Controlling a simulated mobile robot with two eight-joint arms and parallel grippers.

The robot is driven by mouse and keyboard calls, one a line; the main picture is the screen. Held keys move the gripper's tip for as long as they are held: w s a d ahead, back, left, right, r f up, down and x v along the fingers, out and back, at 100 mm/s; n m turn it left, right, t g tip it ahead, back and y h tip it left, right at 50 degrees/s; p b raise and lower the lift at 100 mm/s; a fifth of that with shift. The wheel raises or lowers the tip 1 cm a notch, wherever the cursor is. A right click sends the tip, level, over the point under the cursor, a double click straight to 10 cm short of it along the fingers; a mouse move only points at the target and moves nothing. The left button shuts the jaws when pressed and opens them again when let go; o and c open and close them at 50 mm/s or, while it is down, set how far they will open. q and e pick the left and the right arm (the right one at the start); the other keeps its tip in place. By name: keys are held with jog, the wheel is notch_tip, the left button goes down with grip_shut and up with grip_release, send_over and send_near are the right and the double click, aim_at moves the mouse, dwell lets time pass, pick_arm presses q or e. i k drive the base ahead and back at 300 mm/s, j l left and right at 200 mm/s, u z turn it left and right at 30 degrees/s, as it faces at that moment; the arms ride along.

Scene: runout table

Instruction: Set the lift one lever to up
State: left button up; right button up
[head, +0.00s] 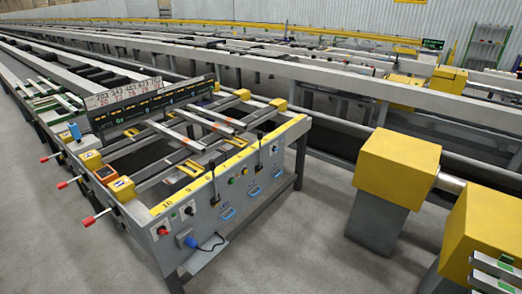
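The runout table's near end has a grey control panel (237,185) with a yellow numbered strip along its top. Two thin black upright levers stand on it, one left of centre (214,184) and one farther right (260,151). Three red-handled levers stick out on the left side: near (90,220), middle (65,184) and far (46,159). Lettering is too small to read, so I cannot tell which lever is lift one. Neither of my grippers is in view.
A red button (162,231) and a blue plug (190,241) with a cable are at the panel's left end. Yellow-capped blocks (397,163) stand to the right. The grey floor (290,250) in front of the panel is clear.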

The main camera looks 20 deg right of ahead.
aim_at(260, 135)
jog(key=i+l, duration=0.25)
jog(key=i, duration=0.25)
jog(key=i+l+z, duration=0.15)
jog(key=i, duration=0.4)
jog(key=i+l, duration=0.3)
jog(key=i, duration=0.2)
jog(key=i+l+z, duration=0.1)
jog(key=i, duration=0.45)
jog(key=l, duration=0.1)
